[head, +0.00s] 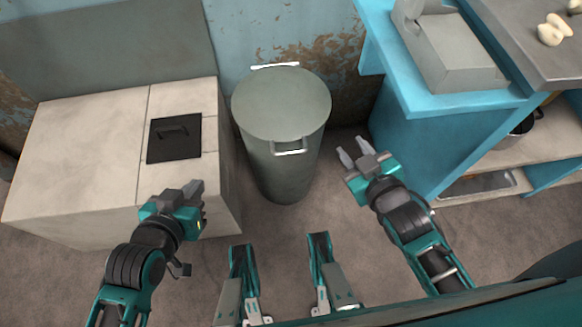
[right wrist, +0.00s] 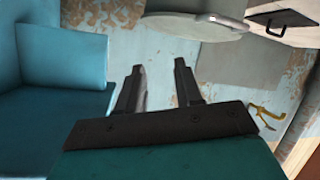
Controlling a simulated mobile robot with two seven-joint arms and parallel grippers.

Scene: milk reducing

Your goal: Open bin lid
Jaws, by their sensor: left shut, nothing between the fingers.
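A grey-green cylindrical bin (head: 285,170) stands upright against the wall in the middle of the head view. Its round lid (head: 281,103) lies flat on top and is closed. A pale handle (head: 289,147) is on the bin's near side below the rim, and another shows at the back. In the right wrist view, part of the bin (right wrist: 190,25) is at the top. My left gripper (head: 193,188) is shut and empty, left of the bin. My right gripper (head: 352,152) is open and empty, right of the bin; its fingers stand apart in the right wrist view (right wrist: 160,82).
A pale tiled block (head: 85,140) with a black handled hatch (head: 174,139) stands left of the bin. A blue counter (head: 440,100) with a grey box (head: 450,50) and a lower shelf holding a pot stands on the right. Open floor (head: 290,225) lies before the bin.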

